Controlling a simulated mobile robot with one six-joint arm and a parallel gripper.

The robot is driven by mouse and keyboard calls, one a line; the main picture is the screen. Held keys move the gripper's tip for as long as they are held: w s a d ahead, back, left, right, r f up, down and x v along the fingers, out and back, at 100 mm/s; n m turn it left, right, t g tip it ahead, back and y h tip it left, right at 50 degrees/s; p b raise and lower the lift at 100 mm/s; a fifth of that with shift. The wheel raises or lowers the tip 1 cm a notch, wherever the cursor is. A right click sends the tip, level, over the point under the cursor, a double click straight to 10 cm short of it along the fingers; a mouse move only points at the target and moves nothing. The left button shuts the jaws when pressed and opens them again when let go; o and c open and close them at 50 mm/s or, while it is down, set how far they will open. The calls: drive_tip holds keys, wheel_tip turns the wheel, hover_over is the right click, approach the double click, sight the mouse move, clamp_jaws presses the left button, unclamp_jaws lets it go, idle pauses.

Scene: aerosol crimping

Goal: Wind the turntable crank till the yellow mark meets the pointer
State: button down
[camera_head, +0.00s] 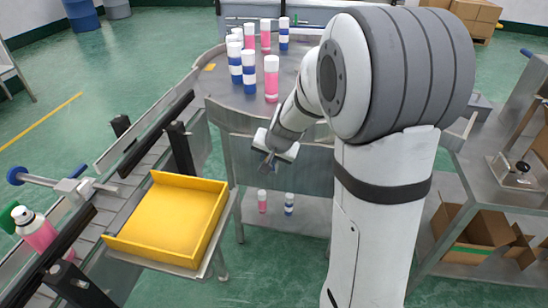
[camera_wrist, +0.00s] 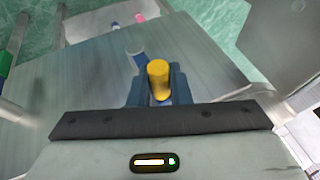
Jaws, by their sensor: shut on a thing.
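The grey round turntable (camera_head: 228,90) carries several pink-and-white and blue-and-white cans. A yellow mark (camera_head: 210,67) lies near its left rim. I cannot make out the pointer. My gripper (camera_head: 267,163) is low at the front panel under the turntable. In the wrist view, my gripper's dark fingers (camera_wrist: 158,92) are shut around the yellow crank knob (camera_wrist: 158,70). A short blue-grey piece (camera_wrist: 136,60), perhaps the crank arm, shows beside the knob. The rest of the crank is hidden by my gripper.
Two cans stand on the lower shelf (camera_head: 300,208) under the turntable. A grey bench (camera_head: 480,190) with cardboard boxes (camera_head: 468,232) is at the right.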

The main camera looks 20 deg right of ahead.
drive_tip(key=shift+f, duration=0.15)
idle(0.5)
drive_tip(key=c, duration=1.4)
unclamp_jaws()
drive_tip(key=shift+o, duration=0.2)
drive_tip(key=p+v, duration=0.1)
drive_tip(key=v, duration=0.6)
drive_tip(key=shift+s+r, duration=0.15)
drive_tip(key=shift+r, duration=0.25)
